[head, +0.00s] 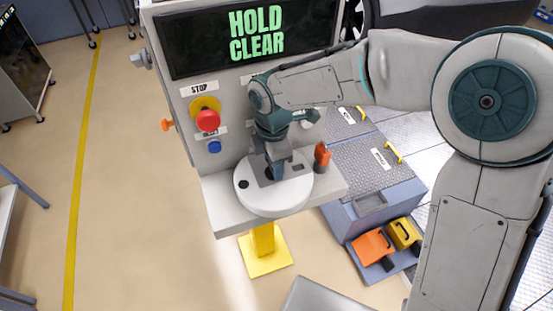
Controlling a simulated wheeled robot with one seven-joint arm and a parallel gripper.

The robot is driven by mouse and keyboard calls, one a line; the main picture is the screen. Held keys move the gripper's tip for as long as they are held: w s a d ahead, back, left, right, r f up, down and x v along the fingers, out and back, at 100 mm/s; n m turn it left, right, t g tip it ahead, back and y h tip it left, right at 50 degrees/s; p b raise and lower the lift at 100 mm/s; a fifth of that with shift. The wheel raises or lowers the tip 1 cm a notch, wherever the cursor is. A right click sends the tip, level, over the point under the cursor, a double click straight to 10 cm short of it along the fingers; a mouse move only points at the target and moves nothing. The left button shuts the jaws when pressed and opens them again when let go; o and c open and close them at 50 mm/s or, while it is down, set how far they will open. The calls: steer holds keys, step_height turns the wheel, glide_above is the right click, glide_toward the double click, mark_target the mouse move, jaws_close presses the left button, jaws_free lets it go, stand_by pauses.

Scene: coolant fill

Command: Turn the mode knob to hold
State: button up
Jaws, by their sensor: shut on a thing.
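My gripper (275,168) points down at the round white disc (264,205) on the console's shelf. It is shut on a small part at the middle of the disc, which looks like the mode knob; the fingers and wrist hide most of it, so I cannot read its setting. A dark round spot (243,184) shows on the disc left of the fingers. The display (250,38) above reads "HOLD CLEAR" in green letters.
The red stop button (207,120) on a yellow base and a blue button (214,146) are on the panel, left of my wrist. An orange-red part (321,156) stands right of the disc. Orange (371,247) and yellow (404,233) items lie lower right. Floor at left is clear.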

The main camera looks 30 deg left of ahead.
steer(key=shift+r, duration=0.1)
steer(key=o, duration=1.4)
step_height(320, 180, up, 14)
steer(key=shift+f+b, duration=0.15)
steer(key=shift+b, duration=0.15)
